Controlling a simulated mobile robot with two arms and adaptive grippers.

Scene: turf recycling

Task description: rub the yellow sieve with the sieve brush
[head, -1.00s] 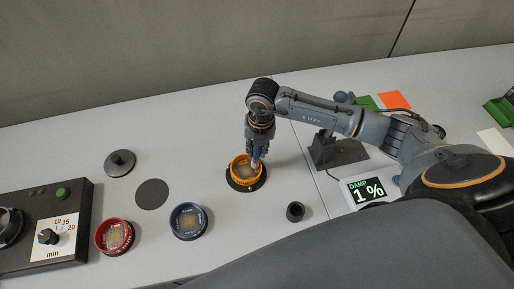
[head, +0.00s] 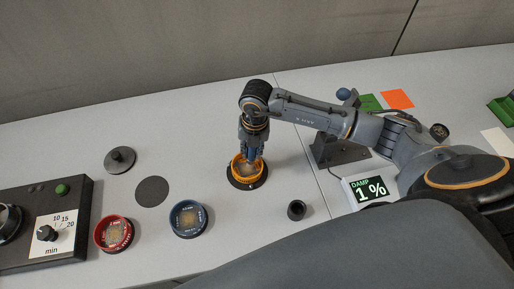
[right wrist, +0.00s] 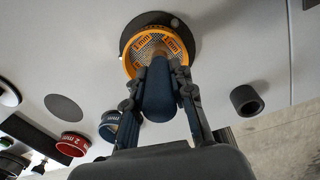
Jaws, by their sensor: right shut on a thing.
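The yellow sieve (head: 247,181) sits on a dark round base on the table. In the right wrist view its orange-yellow rim, marked 1 mm, and its mesh show at the top (right wrist: 128,62). My right gripper (head: 250,158) points down over the sieve. It is shut on the sieve brush, whose dark blue handle (right wrist: 159,97) lies between the fingers. The brush's pale tip reaches inside the sieve's rim; whether it touches the mesh is hard to tell. My left gripper is not in view.
A red sieve (head: 102,245) and a blue sieve (head: 176,230) stand to the left. A dark disc (head: 152,191), a knobbed lid (head: 120,160) and a timer box (head: 72,204) lie further left. A small black cup (head: 296,210) and a damp display (head: 369,190) stand to the right.

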